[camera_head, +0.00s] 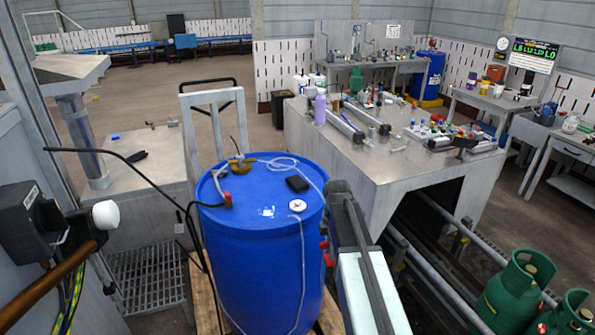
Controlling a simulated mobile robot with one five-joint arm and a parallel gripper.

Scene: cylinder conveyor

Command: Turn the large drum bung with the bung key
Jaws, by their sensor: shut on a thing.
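A blue drum (255,265) stands upright on a wooden pallet, its top facing up. A brass fitting (240,164) sits near the far rim and a smaller brass and red fitting (227,200) at the left rim. A white round piece with a red centre (297,206) lies near the right rim. I cannot tell which of these is the large bung, and I cannot make out a bung key. My arm (368,285) rises at the drum's right side, its dark upper part (341,192) overlapping the rim. I cannot make out my gripper's jaws.
A black box (297,184) and a clear hose (302,255) lie on the drum. A black cable (115,155) reaches in from the left. A hand truck (214,125) stands behind, a cluttered metal bench (370,150) at right. Green gas cylinders (513,285) stand at lower right.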

